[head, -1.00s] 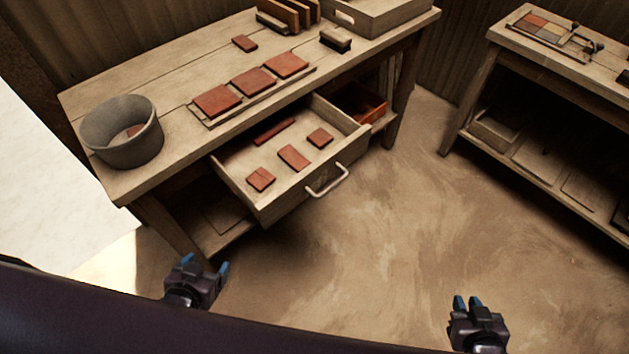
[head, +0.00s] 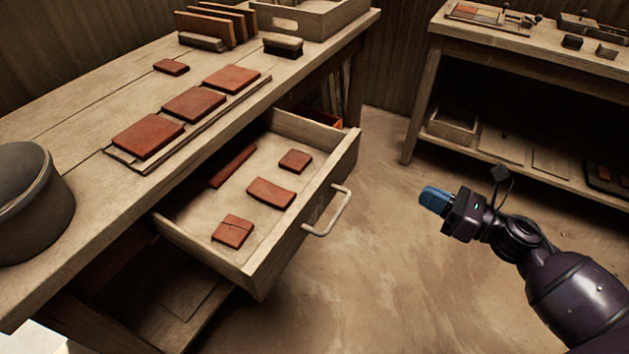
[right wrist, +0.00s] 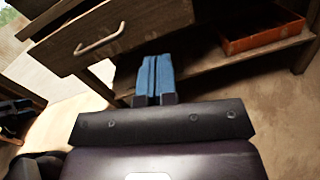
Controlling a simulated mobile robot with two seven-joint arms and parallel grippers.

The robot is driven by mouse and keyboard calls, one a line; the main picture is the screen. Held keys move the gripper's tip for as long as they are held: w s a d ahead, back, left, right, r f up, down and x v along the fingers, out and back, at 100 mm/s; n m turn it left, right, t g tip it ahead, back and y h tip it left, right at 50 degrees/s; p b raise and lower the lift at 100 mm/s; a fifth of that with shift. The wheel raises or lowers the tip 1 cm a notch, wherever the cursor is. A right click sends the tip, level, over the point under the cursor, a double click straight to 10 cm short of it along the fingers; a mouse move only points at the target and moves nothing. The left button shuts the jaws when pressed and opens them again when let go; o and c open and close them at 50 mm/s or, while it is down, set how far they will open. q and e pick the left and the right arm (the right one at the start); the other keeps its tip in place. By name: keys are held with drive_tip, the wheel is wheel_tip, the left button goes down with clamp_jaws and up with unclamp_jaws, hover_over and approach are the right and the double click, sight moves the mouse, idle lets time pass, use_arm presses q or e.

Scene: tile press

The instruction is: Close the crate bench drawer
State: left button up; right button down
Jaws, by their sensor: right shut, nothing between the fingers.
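The crate bench drawer (head: 270,245) is pulled well out from under the bench top in the head view, with its pale bar handle (head: 328,212) on the front. Several reddish tiles (head: 270,193) lie inside it. My right gripper (head: 432,200) is shut and empty, apart from the drawer, to the right of the handle. In the right wrist view the blue fingers (right wrist: 155,78) are together, and the drawer front (right wrist: 120,38) with its handle (right wrist: 100,40) shows at upper left. My left gripper is not in the head view now.
The bench top (head: 60,120) holds a grey bucket (head: 35,205), red tiles on a board (head: 195,103) and a wooden crate (head: 315,18). A second bench (head: 540,70) stands at the back right. The floor (head: 370,290) before the drawer is clear.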

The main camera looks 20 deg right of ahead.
drive_tip(key=f+n, duration=0.1)
drive_tip(key=n, duration=0.1)
drive_tip(key=n+g+y+b, duration=0.1)
drive_tip(key=b, duration=0.1)
approach(345, 167)
drive_tip(key=x, duration=0.6)
drive_tip(key=shift+w+f, duration=0.1)
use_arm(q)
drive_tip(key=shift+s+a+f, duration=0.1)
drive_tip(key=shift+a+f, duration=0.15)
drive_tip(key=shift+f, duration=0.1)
use_arm(e)
drive_tip(key=shift+w+a, duration=0.45)
drive_tip(key=shift+w, duration=0.05)
